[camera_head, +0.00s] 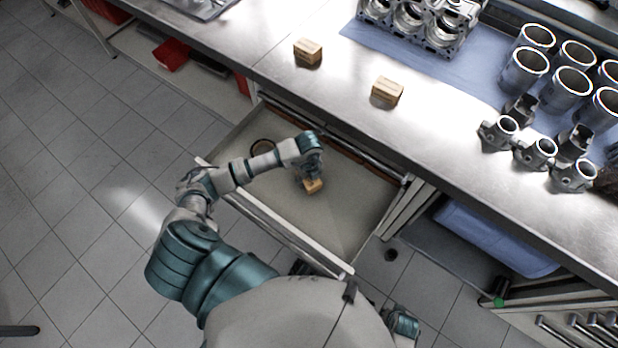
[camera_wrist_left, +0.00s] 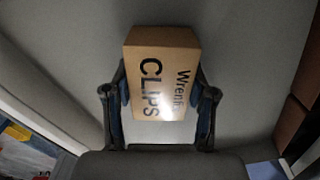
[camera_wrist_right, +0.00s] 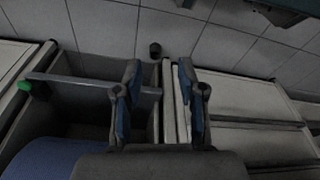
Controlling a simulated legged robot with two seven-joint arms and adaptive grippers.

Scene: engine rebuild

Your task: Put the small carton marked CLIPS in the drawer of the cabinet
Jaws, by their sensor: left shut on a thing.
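The small CLIPS carton (camera_wrist_left: 160,75) is held between the two fingers of my left gripper (camera_wrist_left: 160,105). In the head view the carton (camera_head: 313,186) is over the open drawer (camera_head: 345,215), inside its outline, below my left gripper (camera_head: 312,172). I cannot tell whether the carton touches the drawer floor. The drawer is pulled out from the cabinet under the steel bench. My right gripper (camera_wrist_right: 160,100) is open and empty, its fingers apart above a bench-side compartment and cabinet fronts in the right wrist view.
Two similar cartons stand on the bench (camera_head: 270,70), one at the left (camera_head: 308,52) and one nearer the middle (camera_head: 387,91). A ring-shaped item (camera_head: 262,146) lies in the drawer's back left. Engine block (camera_head: 425,22) and several cylinders (camera_head: 525,70) stand on the blue mat.

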